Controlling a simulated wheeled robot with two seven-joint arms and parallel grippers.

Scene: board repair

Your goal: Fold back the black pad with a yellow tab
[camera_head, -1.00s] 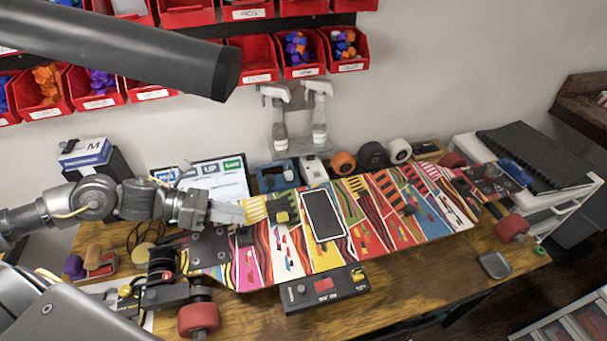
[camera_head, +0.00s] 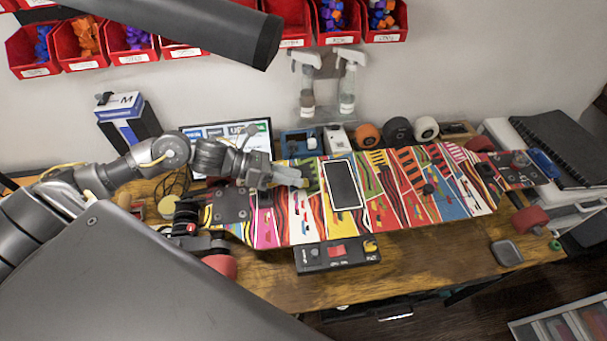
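A long skateboard (camera_head: 410,205) with a colourful striped print lies across the workbench. My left gripper (camera_head: 296,180) is over its left part, with the fingertips at a small dark pad with yellow on it (camera_head: 308,171). The fingers cover much of that pad, so I cannot tell whether they touch it or grip it, or whether they are open. A dark rectangle with a white border (camera_head: 343,184) lies flat on the board just right of the fingertips. My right gripper is not in view.
A black box with a red button (camera_head: 337,252) sits at the board's front edge. Spray bottles (camera_head: 347,82), loose wheels (camera_head: 398,130) and a small screen (camera_head: 232,132) stand behind the board. Red bins (camera_head: 85,45) hang on the wall. Bare bench (camera_head: 440,250) shows at the front.

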